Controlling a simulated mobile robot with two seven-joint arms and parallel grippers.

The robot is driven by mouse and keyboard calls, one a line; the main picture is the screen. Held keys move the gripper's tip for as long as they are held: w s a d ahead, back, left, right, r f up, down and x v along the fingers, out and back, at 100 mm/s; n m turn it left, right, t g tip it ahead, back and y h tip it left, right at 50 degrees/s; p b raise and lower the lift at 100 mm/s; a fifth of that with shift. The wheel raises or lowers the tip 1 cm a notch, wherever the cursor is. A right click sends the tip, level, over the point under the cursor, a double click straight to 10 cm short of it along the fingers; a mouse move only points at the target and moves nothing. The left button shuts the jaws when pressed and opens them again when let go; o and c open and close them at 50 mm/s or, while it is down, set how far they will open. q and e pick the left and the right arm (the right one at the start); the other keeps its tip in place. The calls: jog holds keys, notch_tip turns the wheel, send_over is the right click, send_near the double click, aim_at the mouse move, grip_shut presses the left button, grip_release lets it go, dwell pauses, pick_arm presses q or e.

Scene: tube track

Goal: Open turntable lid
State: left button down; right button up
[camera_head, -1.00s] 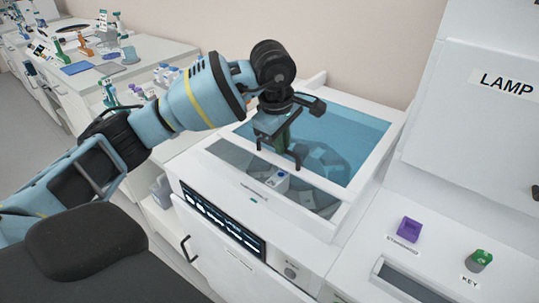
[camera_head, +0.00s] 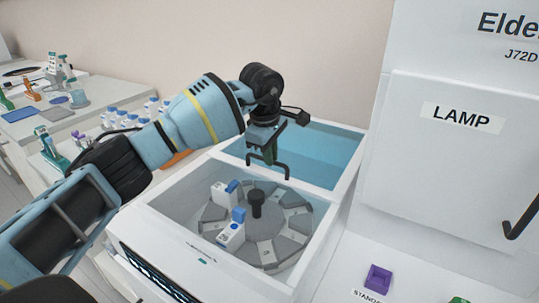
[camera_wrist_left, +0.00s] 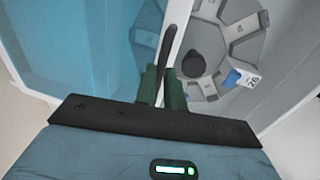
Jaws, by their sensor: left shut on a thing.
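The turntable lid (camera_head: 325,157) is a clear blue panel at the back of the white machine; it also shows in the left wrist view (camera_wrist_left: 75,50). My left gripper (camera_head: 269,152), with green fingers, is shut on the lid's black handle (camera_head: 283,166). The handle runs between the fingers in the left wrist view (camera_wrist_left: 168,40). The grey turntable (camera_head: 266,252) lies uncovered in front of the lid. It has a black centre knob (camera_head: 257,204) and blue-capped white containers (camera_head: 231,236) on it. My right gripper is not in view.
A tall white housing marked LAMP (camera_head: 445,160) stands to the right. A purple standards block (camera_head: 378,278) sits on the ledge at lower right. A side bench (camera_head: 105,100) with bottles and small items is at the left. The wall is close behind.

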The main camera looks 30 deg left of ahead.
pick_arm(q)
jog(key=c, duration=1.5)
grip_release()
jog(key=r, duration=0.2)
jog(key=s+r, duration=0.1)
jog(key=r, duration=0.4)
jog(key=shift+s+a+r, duration=0.1)
jog(key=shift+s+r, duration=0.2)
jog(key=shift+r, duration=0.05)
